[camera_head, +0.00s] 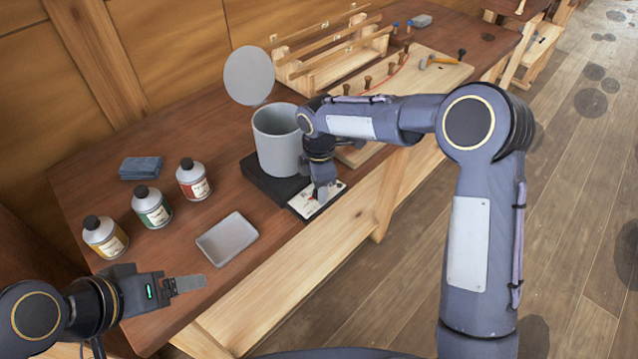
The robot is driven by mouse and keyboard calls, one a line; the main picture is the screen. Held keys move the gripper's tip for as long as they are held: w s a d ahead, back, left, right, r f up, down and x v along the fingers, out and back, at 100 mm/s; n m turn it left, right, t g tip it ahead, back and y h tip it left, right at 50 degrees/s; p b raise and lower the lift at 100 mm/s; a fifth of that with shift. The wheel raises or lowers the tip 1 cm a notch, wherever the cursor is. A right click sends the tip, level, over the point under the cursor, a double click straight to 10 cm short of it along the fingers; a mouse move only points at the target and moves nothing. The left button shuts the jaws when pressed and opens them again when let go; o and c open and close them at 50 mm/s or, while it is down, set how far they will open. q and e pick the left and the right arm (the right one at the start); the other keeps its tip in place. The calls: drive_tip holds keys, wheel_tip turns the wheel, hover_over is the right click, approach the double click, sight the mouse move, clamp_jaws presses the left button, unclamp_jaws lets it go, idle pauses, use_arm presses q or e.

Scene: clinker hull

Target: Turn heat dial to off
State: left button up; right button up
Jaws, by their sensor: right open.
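A black heater base (262,178) sits near the front edge of the brown workbench, with a grey pot (275,145) standing on it. A white control panel (303,203) with a small red mark projects from the base's front. My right gripper (322,192) points down at this panel and is open. The heat dial is not clearly visible; the gripper covers part of the panel, and I cannot tell whether the fingers touch the dial. My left gripper (188,284) is near the bench's front left, apart from the panel; its finger gap cannot be made out.
A round grey lid (248,76) stands upright behind the pot. Several bottles, including a red-labelled one (193,180), stand to the left. A shallow grey tray (227,239) lies in front, and a folded blue cloth (140,167) behind. A wooden rack (335,55) stands farther back.

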wheel_tip(320, 180, up, 8)
drive_tip(key=shift+f+b, duration=0.1)
drive_tip(key=shift+b, duration=0.25)
idle(0.4)
